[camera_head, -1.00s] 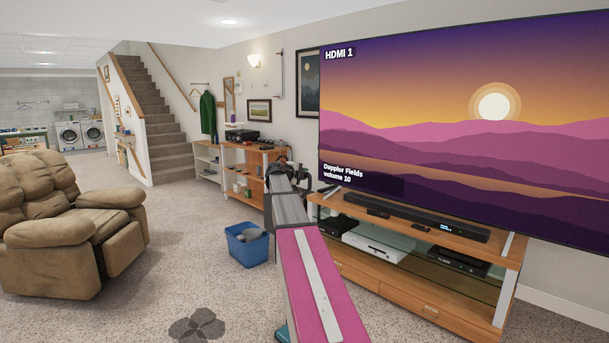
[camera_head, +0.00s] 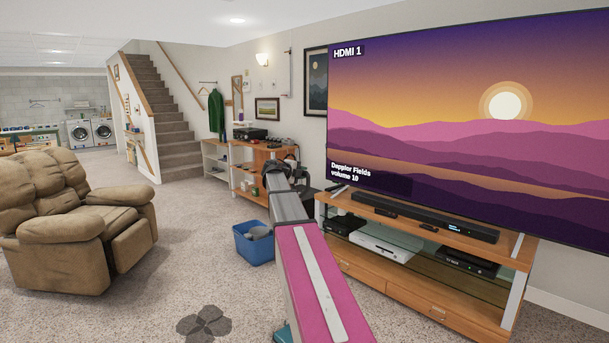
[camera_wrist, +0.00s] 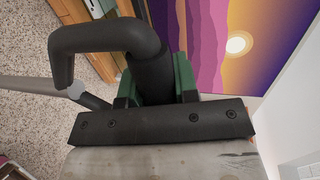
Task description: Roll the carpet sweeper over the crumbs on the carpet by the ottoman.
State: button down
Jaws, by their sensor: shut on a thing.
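In the wrist view, my gripper (camera_wrist: 156,88) has its green-padded fingers closed around a thick black handle (camera_wrist: 95,38) with a hooked end, which looks like the carpet sweeper's grip. A thin grey pole (camera_wrist: 35,86) shows at the left of that view; I cannot tell whether it belongs to the sweeper. In the head view, the dark hooked handle (camera_head: 273,170) shows at the far end of my arm, in front of the shelves. The sweeper's head is not seen. No crumbs and no ottoman can be made out.
A brown recliner (camera_head: 80,220) stands at left. A blue bin (camera_head: 253,246) is on the carpet left of my arm. A wooden TV stand (camera_head: 425,310) and large TV (camera_head: 470,120) are close at right. A dark four-lobed shape (camera_head: 204,324) lies on the carpet. Carpet between recliner and bin is clear.

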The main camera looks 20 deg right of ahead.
jog(key=shift+a+r, duration=0.1)
jog(key=v, duration=0.2)
jog(key=f+v, duration=0.1)
jog(key=v, duration=0.2)
jog(key=shift+a+f, duration=0.2)
jog(key=shift+a, duration=0.2)
dwell(0.4)
notch_tip(320, 180, up, 4)
jog(key=shift+r, duration=0.25)
dwell(0.6)
dwell(0.9)
